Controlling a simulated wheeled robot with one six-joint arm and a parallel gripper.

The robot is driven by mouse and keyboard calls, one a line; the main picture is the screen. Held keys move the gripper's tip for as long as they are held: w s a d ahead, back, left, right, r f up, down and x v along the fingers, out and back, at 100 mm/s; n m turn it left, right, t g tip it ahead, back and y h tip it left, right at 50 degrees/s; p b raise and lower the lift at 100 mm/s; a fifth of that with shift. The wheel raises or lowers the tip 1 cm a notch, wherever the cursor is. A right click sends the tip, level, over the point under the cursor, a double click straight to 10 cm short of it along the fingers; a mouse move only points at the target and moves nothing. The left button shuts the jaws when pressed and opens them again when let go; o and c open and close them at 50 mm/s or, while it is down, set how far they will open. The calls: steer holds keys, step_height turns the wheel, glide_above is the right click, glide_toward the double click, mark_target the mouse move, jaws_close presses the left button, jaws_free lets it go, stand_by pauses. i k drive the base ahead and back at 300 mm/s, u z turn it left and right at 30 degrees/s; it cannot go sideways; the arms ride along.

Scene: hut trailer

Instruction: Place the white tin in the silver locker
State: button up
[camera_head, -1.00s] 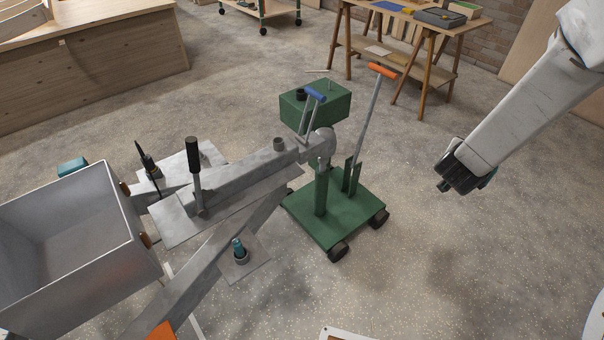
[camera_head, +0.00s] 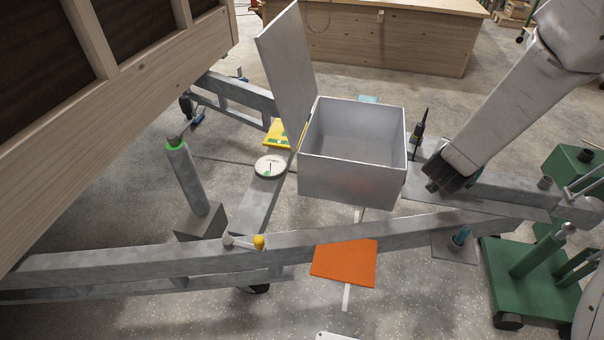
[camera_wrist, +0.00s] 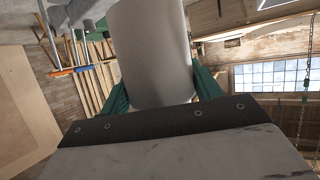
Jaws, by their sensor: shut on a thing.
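The silver locker (camera_head: 352,180) is an open metal box in the middle of the head view, its lid (camera_head: 288,75) raised on the left side. It stands on the grey trailer frame, and its visible inside looks empty. My gripper (camera_head: 447,180) is to the right of the locker, outside its rim. In the wrist view, the green fingers of my gripper (camera_wrist: 160,98) are shut on the white tin (camera_wrist: 152,50), a plain pale cylinder. The tin cannot be made out in the head view.
A round white dial (camera_head: 270,166) and a yellow plate (camera_head: 277,134) are left of the locker. An orange plate (camera_head: 344,263) lies in front. A black-handled lever (camera_head: 420,128) stands right of the locker. A wooden hut wall (camera_head: 110,110) fills the upper left.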

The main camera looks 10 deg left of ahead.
mark_target(368, 157)
steer(key=u, duration=0.4)
steer(key=i, duration=1)
steer(key=z, duration=0.05)
